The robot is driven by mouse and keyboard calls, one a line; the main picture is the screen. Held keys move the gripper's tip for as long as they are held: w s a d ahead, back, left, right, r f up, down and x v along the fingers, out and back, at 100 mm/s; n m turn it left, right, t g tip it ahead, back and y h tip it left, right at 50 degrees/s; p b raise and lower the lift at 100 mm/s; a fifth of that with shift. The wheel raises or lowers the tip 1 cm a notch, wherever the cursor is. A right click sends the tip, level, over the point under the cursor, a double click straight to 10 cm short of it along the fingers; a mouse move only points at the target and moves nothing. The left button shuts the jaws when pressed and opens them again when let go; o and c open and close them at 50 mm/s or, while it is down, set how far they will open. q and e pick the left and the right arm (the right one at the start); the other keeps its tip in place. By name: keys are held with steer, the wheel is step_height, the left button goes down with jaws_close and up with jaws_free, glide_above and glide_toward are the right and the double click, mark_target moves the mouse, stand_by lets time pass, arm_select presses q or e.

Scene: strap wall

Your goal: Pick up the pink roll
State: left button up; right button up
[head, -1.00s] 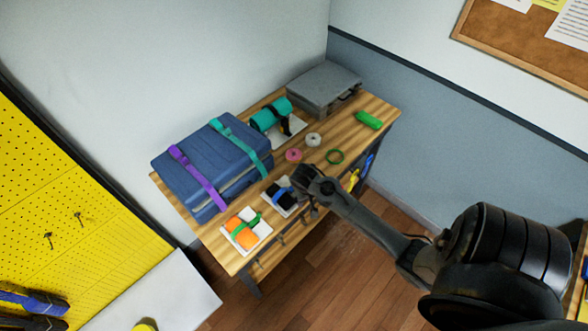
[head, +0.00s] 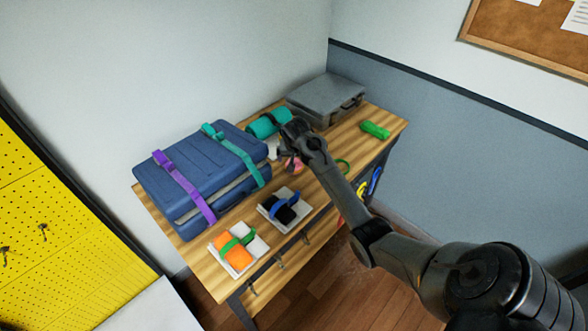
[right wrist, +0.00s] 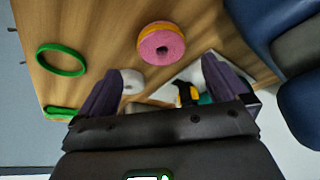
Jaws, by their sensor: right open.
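The pink roll (right wrist: 150,46) lies flat on the wooden table. It is a pink ring with an orange outer side and a small hole, ahead of my right gripper's fingers in the right wrist view. In the head view only part of the pink roll (head: 294,167) shows, under the gripper. My right gripper (right wrist: 160,68) is open and empty, its two fingers wide apart and not touching the roll. In the head view the right gripper (head: 289,156) hangs above the table. My left gripper is not in view.
A white roll (right wrist: 131,80) and a green ring (right wrist: 62,46) lie close by. A blue case (head: 192,160) with purple and teal straps stands left. A grey case (head: 325,92), a teal bundle (head: 264,124) and a green roll (head: 376,131) lie farther back. Two small white trays are in front.

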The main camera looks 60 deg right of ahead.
steer(key=shift+b+x, duration=0.65)
steer(key=shift+x, duration=2.6)
steer(key=shift+w, duration=0.15)
steer(key=shift+c, duration=0.5)
steer(key=c, duration=0.4)
